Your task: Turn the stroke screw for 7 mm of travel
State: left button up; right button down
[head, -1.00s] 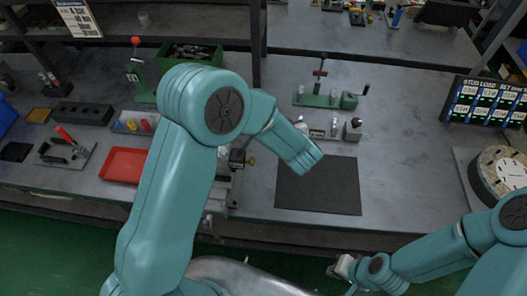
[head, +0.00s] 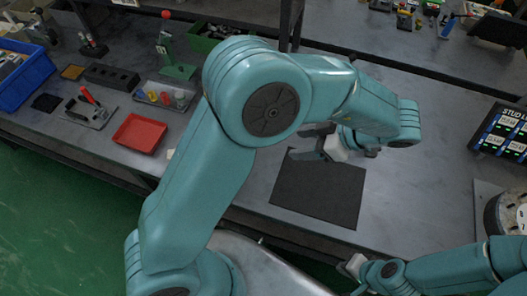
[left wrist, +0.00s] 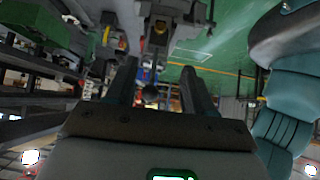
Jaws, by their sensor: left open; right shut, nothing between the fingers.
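My left arm crosses the middle of the head view, with its wrist folded back to the left. My left gripper (head: 308,152) is over the far-left part of the dark mat, partly hidden by the arm. In the left wrist view its two fingers (left wrist: 158,78) are apart with nothing gripped. Between and beyond them show a dark block with a brass-coloured part (left wrist: 158,34) and a round black knob (left wrist: 150,93). I cannot tell whether either is the stroke screw. My arm hides the valve fixture in the head view. My right gripper (head: 350,267) is shut and empty at the bottom, off the bench.
The dark mat (head: 318,195) lies bare at the bench front. A red tray (head: 139,132), a tray with coloured parts (head: 164,96) and a green-based press (head: 178,70) stand to the left. A stud load display (head: 503,132) and a round dial (head: 515,212) are at the right.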

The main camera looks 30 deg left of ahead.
pick_arm(q)
jog(key=p+x, duration=0.1)
jog(key=x, duration=1.6)
jog(key=shift+w+d+p, duration=0.2)
jog(key=shift+w+p, duration=0.05)
jog(key=shift+p, duration=0.15)
jog(key=shift+s+d, duration=0.1)
jog(key=shift+s, duration=0.15)
grip_shut()
jog(key=shift+w, duration=0.1)
pick_arm(e)
jog(key=shift+w+a+r, duration=0.1)
jog(key=shift+w+r, duration=0.2)
jog(key=shift+r, duration=0.5)
